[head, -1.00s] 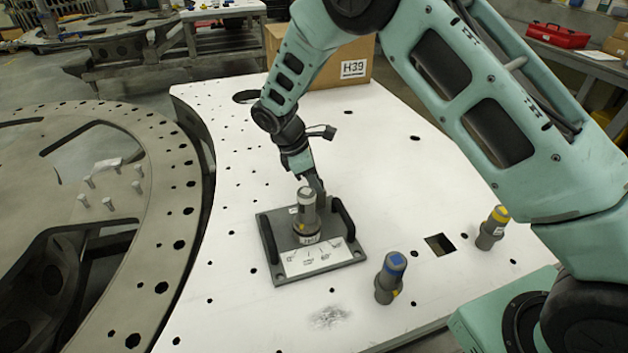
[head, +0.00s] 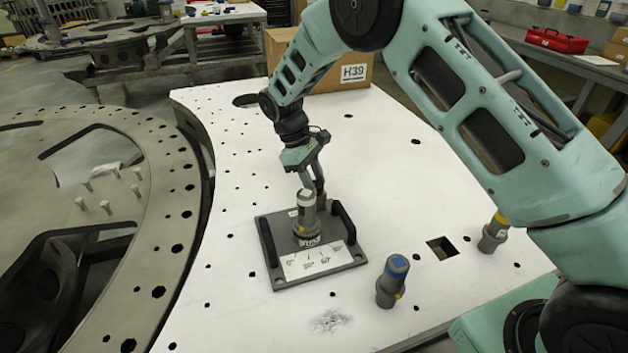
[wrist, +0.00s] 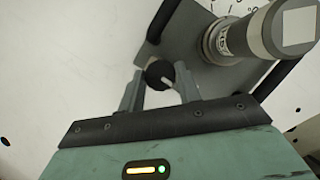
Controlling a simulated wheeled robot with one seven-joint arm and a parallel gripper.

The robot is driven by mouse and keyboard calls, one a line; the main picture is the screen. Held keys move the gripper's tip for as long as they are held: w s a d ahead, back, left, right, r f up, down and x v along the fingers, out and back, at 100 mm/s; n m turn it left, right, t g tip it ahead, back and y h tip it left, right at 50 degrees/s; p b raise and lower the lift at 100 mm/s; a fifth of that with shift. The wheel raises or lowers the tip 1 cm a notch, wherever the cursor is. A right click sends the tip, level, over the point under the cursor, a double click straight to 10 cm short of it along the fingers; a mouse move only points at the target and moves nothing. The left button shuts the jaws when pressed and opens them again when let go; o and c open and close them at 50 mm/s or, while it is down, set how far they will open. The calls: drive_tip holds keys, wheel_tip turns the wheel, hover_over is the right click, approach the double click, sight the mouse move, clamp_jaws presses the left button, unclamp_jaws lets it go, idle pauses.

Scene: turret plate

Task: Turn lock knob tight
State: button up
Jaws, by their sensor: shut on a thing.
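A dark square plate (head: 345,262) with two black handles lies on the white turret plate. A grey upright cylinder (head: 307,212) with a light square on top stands on it, behind a white scale label (head: 318,261). It also shows at the upper right of the wrist view (wrist: 243,35). My gripper (head: 313,187) points down behind this cylinder. In the wrist view my gripper (wrist: 160,80) has its fingers on either side of a small round dark knob (wrist: 157,71) with a pale mark, and is shut on it. The cylinder hides the knob's base in the head view.
A blue-topped cylinder (head: 391,284) and a yellow-topped cylinder (head: 494,234) stand to the right, near a square hole (head: 442,248). A cardboard box (head: 345,66) stands at the back. A large metal ring (head: 165,230) lies left. White surface around the fixture is mostly clear.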

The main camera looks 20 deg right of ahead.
idle(0.4)
drive_tip(key=o, duration=1)
drive_tip(key=b+v, duration=0.4)
drive_tip(key=v, duration=1.3)
drive_tip(key=shift+r, duration=0.2)
drive_tip(key=shift+w, duration=0.1)
drive_tip(key=s+a+f+t+y+b, duration=0.1)
drive_tip(key=s+a+f+y, duration=0.15)
drive_tip(key=s, duration=1.15)
drive_tip(key=s+a+f+t+y+b, duration=0.1)
drive_tip(key=s+a, duration=0.2)
drive_tip(key=s, duration=1.2)
drive_tip(key=s+d+f+m+t, duration=0.1)
drive_tip(key=s+d+f, duration=0.3)
drive_tip(key=s, duration=0.6)
